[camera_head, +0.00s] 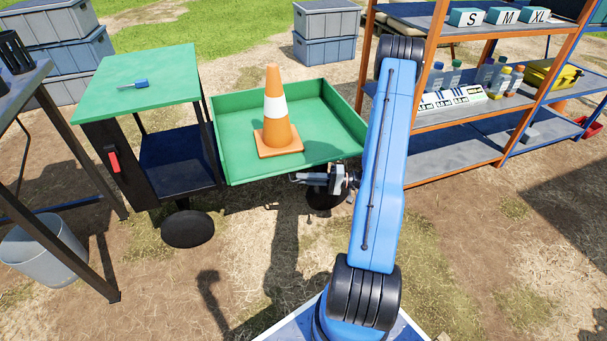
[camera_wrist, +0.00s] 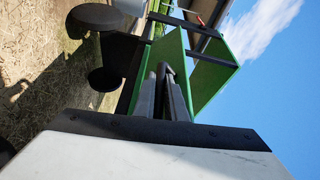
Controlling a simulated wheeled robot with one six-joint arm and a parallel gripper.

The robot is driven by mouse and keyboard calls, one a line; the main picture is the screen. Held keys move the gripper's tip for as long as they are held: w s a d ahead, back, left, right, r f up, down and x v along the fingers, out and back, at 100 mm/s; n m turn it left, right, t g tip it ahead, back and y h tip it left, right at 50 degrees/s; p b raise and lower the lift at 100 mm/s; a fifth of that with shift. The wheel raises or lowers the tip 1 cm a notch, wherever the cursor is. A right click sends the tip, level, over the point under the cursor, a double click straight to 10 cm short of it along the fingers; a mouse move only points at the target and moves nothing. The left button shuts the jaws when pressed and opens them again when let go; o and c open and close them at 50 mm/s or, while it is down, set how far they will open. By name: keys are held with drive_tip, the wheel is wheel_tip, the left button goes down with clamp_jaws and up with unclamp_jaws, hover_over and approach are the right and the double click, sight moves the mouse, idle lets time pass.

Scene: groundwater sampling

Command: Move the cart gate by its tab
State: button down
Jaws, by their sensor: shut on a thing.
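The green cart bed (camera_head: 228,150) stands in the middle of the head view, with raised walls at its back and left. My gripper (camera_head: 295,178) is just below its front edge, under the cone. In the wrist view my gripper (camera_wrist: 168,72) has its fingers close together, shut on the gate's tab at a green panel (camera_wrist: 210,78) of the cart. I cannot tell how far the gate is swung.
An orange cone (camera_head: 276,115) stands on the bed. Left is a green-topped stand (camera_head: 150,75) with a red handle (camera_head: 113,160). Right is an orange-framed shelf (camera_head: 450,155) with bottles, near my arm. Bare ground lies in front of the cart.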

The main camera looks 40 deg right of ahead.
drive_tip(key=shift+s+f, duration=0.1)
drive_tip(key=shift+f, duration=0.7)
drive_tip(key=shift+w+d+f+n+y, duration=0.1)
drive_tip(key=shift+f+n+y, duration=0.05)
drive_tip(key=shift+f+n, duration=0.5)
drive_tip(key=shift+w+a+f+n+y, duration=0.15)
drive_tip(key=shift+f+n, duration=0.25)
drive_tip(key=shift+f, duration=0.5)
drive_tip(key=shift+w+d+f+n+y, duration=0.1)
drive_tip(key=shift+d+f+n+y, duration=0.1)
drive_tip(key=shift+f+n, duration=0.45)
drive_tip(key=shift+f, duration=0.2)
drive_tip(key=c, duration=1.8)
unclamp_jaws()
drive_tip(key=v, duration=1.7)
drive_tip(key=shift+d+f, duration=0.1)
drive_tip(key=shift+f, duration=0.2)
